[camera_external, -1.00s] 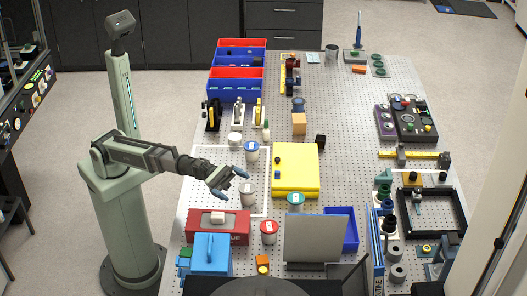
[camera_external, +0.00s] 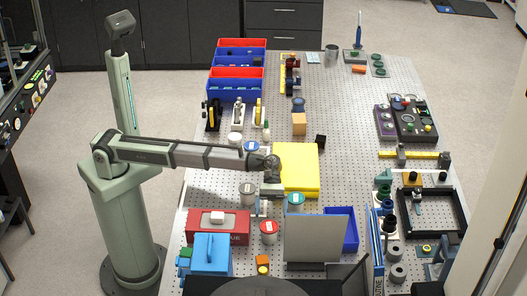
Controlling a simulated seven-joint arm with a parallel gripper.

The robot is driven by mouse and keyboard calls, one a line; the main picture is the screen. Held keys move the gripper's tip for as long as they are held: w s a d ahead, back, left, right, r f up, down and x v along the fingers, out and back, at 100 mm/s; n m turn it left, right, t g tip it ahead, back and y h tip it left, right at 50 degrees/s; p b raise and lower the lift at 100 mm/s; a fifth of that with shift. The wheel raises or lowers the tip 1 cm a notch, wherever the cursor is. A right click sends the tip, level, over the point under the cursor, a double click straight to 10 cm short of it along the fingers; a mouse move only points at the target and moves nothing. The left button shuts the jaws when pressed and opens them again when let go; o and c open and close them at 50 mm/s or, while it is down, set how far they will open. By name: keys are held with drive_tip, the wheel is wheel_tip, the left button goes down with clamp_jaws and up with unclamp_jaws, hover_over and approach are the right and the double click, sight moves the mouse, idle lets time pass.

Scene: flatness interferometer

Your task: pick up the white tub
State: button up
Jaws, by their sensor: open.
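A tub with a whitish-grey lid (camera_external: 247,188) stands upright on the perforated table, left of my gripper. It looks like the white tub, though a low white round item (camera_external: 234,138) also sits further back. My gripper (camera_external: 264,208) points down just right of the whitish-lidded tub, with its fingers apart and nothing seen between them. Whether a finger touches the tub cannot be told from this angle. The tub with the teal lid (camera_external: 295,199) is to the right of my gripper, and the tub with the red lid (camera_external: 268,227) is in front of it.
A yellow box (camera_external: 300,165) lies behind and right of my gripper. A blue-lidded tub (camera_external: 251,146) is partly hidden by my arm. A red toolbox (camera_external: 212,232), a blue box (camera_external: 206,257) and an upright grey panel (camera_external: 316,243) crowd the front.

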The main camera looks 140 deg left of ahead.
sight(269, 223)
drive_tip(key=shift+s+x, duration=0.2)
drive_tip(key=shift+x, duration=3.4)
drive_tip(key=shift+s+d+f, duration=0.1)
drive_tip(key=shift+f, duration=0.1)
drive_tip(key=shift+c, duration=0.4)
drive_tip(key=c, duration=1)
drive_tip(key=shift+r, duration=0.15)
